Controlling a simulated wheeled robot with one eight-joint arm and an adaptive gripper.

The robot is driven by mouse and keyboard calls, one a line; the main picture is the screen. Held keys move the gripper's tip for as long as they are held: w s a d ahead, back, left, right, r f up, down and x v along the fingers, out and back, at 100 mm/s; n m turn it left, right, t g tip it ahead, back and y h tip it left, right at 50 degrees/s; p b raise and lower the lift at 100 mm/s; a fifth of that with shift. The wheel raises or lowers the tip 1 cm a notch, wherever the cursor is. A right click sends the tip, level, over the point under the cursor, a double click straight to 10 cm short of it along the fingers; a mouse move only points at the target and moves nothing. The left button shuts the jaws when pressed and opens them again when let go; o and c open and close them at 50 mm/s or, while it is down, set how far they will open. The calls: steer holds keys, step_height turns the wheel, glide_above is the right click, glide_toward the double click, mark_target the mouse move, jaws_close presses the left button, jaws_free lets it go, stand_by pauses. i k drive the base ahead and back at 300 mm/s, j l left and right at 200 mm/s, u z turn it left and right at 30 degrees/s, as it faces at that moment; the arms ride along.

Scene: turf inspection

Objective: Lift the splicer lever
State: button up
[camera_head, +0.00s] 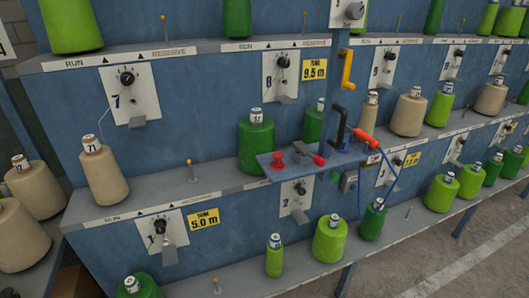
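A blue splicer carriage (262,165) juts out from the middle of the rack in the head view. On it stand a red mushroom-shaped button (277,161) and, to its right, a short grey lever with a red knob (319,160). A black upright handle (338,127) stands at its right end, and a yellow crank-like handle (347,69) is above. I cannot tell for certain which of these is the splicer lever; the red-knobbed one is low and slanted. My gripper is not in view.
Green and beige yarn cones stand along the shelves, with a green cone (256,140) close behind the carriage. An orange tool (364,138) with a looping blue hose (393,178) hangs at its right. Thin pegs stand on the ledges. Floor at lower right (460,260) is clear.

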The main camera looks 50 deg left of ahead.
mark_target(309, 151)
steer(key=u, duration=1.85)
steer(key=j+u, duration=0.1)
steer(key=k+j, duration=0.1)
steer(key=j, duration=0.8)
steer(key=k+j+z, duration=0.1)
steer(key=j, duration=0.3)
steer(key=k+j, duration=0.15)
steer(key=j, duration=0.3)
steer(key=k+j, duration=0.1)
steer(key=j, duration=0.35)
steer(key=k+j, duration=0.1)
steer(key=j, duration=0.3)
steer(key=k+j+z, duration=0.1)
steer(key=j, duration=0.35)
